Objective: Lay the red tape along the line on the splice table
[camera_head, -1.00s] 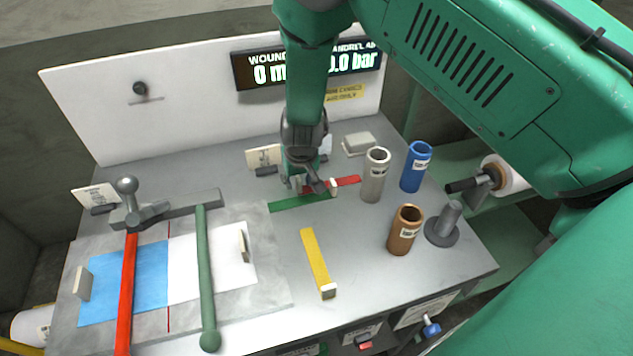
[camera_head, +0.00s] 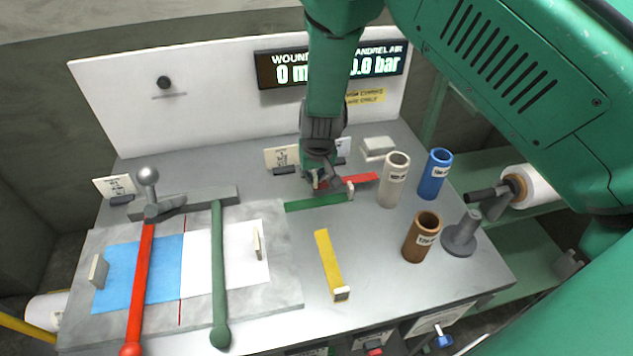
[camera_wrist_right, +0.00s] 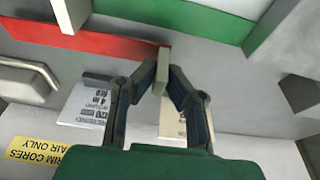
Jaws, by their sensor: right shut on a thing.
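The red tape (camera_head: 362,180) lies flat at the back of the bench, behind the green strip (camera_head: 318,202). My right gripper (camera_head: 322,182) is shut on the pale tab (camera_wrist_right: 162,72) at the tape's left end. The red tape (camera_wrist_right: 95,42) runs away to the left in the wrist view. The splice table (camera_head: 268,292) is a grey plate at the left, with a blue sheet (camera_head: 155,265) and a white sheet (camera_head: 238,262) meeting edge to edge. A thin red line (camera_head: 181,312) shows at their seam. My left gripper is not in view.
A red bar (camera_head: 140,280) and a green bar (camera_head: 218,270) cross the splice table. A yellow strip (camera_head: 328,260) lies mid-bench. Grey (camera_head: 394,182), blue (camera_head: 434,175) and brown (camera_head: 421,238) tubes stand right, near a grey post (camera_head: 463,235). Label cards stand behind the gripper.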

